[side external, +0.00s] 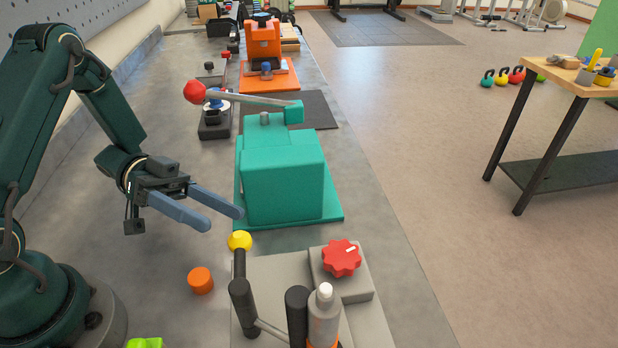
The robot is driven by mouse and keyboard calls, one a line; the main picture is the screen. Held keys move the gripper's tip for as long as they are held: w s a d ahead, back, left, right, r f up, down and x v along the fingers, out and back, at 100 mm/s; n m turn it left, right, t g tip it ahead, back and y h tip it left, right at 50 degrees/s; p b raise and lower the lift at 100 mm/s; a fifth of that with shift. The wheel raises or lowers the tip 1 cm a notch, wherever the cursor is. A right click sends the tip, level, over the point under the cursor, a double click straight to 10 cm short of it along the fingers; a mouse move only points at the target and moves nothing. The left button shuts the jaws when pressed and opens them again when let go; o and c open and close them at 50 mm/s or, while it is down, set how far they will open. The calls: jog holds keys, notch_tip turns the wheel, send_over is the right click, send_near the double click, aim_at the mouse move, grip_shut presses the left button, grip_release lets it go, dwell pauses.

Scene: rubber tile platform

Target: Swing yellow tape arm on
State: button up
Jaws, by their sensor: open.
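A small yellow rounded piece (239,240) shows at the back left corner of a grey fixture (268,268), at the top of a black upright part (239,264). I cannot tell whether it is joined to that part, and no other yellow arm is clear on the fixture. A thin grey bar (272,331) runs between black posts at the front. My gripper (222,217) is open and empty. Its two blue-grey fingers point right and down, just above and left of the yellow piece in the picture, with a gap showing.
A teal block machine (283,178) with a red-balled lever (195,92) stands right behind my fingers. The fixture carries a red knob (341,258) and a grey bottle (324,315). An orange cylinder (200,280) lies left of it. Bench right of the fixture is clear.

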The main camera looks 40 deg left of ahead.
jog(key=w+d+r+m+t+y, duration=0.1)
jog(key=w+d+r+t+y, duration=0.2)
jog(key=w+r+t+y, duration=0.5)
jog(key=w+a+r+n+t+y, duration=0.2)
jog(key=a+r+n+t+y, duration=0.3)
jog(key=a+r+n+y, duration=0.2)
jog(key=shift+w+a+r+n+y, duration=0.35)
jog(key=shift+a+r+y, duration=0.55)
jog(key=shift+r+y, duration=0.3)
